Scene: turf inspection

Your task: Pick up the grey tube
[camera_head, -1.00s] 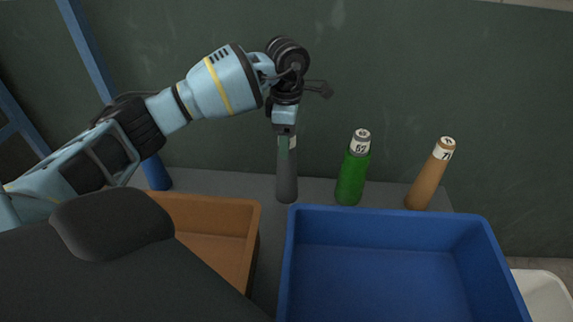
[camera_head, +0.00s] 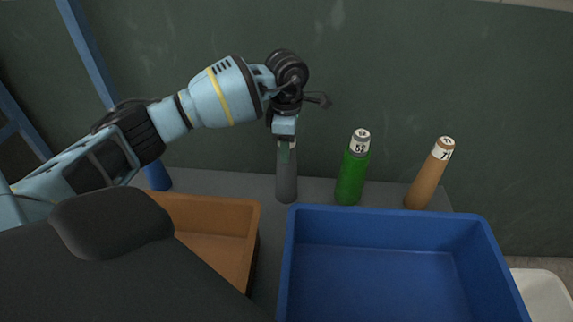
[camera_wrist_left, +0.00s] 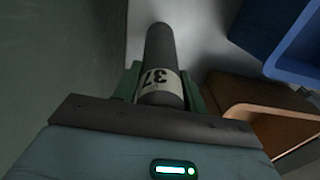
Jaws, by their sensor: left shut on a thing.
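The grey tube (camera_head: 286,182) stands upright on the grey table behind the bins, left of the green tube. My left gripper (camera_head: 286,150) comes down over its top from above and is shut on it. In the left wrist view the grey tube (camera_wrist_left: 160,60), with a white label reading 37, lies between the two green fingers of my left gripper (camera_wrist_left: 160,85). The tube's top end is hidden by the gripper body. My right gripper is not in view.
A green tube (camera_head: 351,178) and a brown tube (camera_head: 427,180) stand to the right on the table (camera_head: 228,183). A blue bin (camera_head: 385,220) and an orange-brown bin (camera_head: 225,207) are in front. A dark green wall (camera_head: 420,70) rises behind. A white container (camera_head: 545,292) is at lower right.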

